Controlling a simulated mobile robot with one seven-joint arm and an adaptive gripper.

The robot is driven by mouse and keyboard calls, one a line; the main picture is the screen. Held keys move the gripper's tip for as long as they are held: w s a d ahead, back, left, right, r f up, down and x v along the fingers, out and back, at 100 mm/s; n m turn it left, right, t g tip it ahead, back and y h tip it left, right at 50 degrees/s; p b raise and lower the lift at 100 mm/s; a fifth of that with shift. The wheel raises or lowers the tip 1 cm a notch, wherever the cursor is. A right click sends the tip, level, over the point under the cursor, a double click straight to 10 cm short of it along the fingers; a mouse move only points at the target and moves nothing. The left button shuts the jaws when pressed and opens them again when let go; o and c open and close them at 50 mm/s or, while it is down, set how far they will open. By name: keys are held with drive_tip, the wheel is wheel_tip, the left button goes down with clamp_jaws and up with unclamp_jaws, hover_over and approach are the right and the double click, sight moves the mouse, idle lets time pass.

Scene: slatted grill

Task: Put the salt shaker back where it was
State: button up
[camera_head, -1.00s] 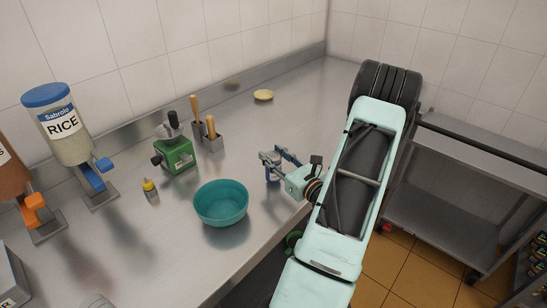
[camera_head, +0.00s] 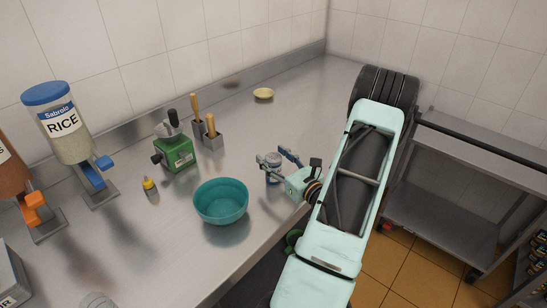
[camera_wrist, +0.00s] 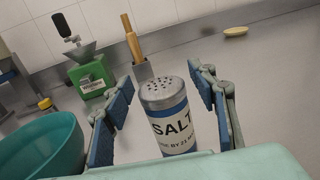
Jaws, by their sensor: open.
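The salt shaker (camera_wrist: 172,125) stands upright on the steel counter, with a perforated metal top and a blue and white label reading SALT. It also shows in the head view (camera_head: 273,169), partly covered by my gripper. My gripper (camera_head: 275,156) is open, with its blue-padded fingers on either side of the shaker. In the wrist view my gripper (camera_wrist: 160,95) shows a gap between each finger and the shaker. The shaker's base is hidden in the wrist view.
A teal bowl (camera_head: 221,203) stands left of the shaker. Behind are a green grinder (camera_head: 178,155), a metal holder with wooden-handled tools (camera_head: 209,139) and a yellow oval object (camera_head: 263,93). A small yellow-capped bottle (camera_head: 150,189) and a rice dispenser (camera_head: 68,130) stand left.

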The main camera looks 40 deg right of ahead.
drive_tip(key=shift+r, duration=0.2)
drive_tip(key=s+a+b, duration=0.1)
drive_tip(key=s, duration=1.1)
drive_tip(key=shift+a+b, duration=0.3)
drive_tip(key=shift+b, duration=0.1)
drive_tip(key=shift+w, duration=0.1)
